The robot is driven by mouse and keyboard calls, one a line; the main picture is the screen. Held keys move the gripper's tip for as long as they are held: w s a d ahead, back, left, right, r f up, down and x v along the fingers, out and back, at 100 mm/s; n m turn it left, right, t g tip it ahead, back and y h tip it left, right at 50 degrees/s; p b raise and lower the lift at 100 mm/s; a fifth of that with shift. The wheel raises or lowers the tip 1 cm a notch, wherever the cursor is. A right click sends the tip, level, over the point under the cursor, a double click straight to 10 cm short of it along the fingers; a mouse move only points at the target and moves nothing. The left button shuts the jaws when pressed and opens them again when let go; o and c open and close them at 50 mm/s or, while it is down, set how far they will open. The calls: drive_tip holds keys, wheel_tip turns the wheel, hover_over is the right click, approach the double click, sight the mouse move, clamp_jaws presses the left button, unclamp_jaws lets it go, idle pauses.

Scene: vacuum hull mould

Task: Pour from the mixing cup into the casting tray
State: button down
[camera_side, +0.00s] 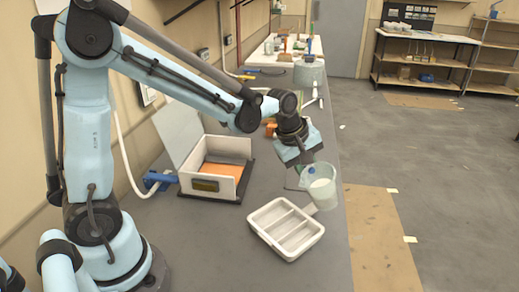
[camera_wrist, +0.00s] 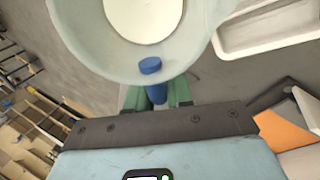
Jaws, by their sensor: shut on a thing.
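The mixing cup (camera_side: 322,192) is pale and translucent, with white liquid inside. In the side view it hangs near the bench's right edge, just behind and right of the casting tray, looking near upright. The casting tray (camera_side: 287,229) is white, with long compartments; no liquid can be made out in it. My gripper (camera_wrist: 156,95) is shut on the cup's blue handle, its green fingers on either side. The wrist view shows the cup (camera_wrist: 88,50) with its white liquid, and the tray (camera_wrist: 268,45) at upper right, apart from the cup.
A white open box (camera_side: 215,168) with an orange floor and raised lid stands left of my gripper. A grey bucket (camera_side: 308,74) and small items are farther back. The bench's right edge runs close by the cup; a brown mat (camera_side: 380,240) lies on the floor beyond.

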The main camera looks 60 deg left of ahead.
drive_tip(key=shift+t, duration=0.3)
idle(0.6)
drive_tip(key=shift+w+t, duration=0.1)
drive_tip(key=shift+t, duration=0.4)
idle(0.4)
drive_tip(key=shift+t+h, duration=0.3)
drive_tip(key=shift+t, duration=0.3)
idle(0.4)
drive_tip(key=shift+w+t, duration=0.1)
drive_tip(key=shift+t, duration=0.4)
idle(0.5)
drive_tip(key=shift+t+h, duration=0.3)
drive_tip(key=shift+t, duration=0.1)
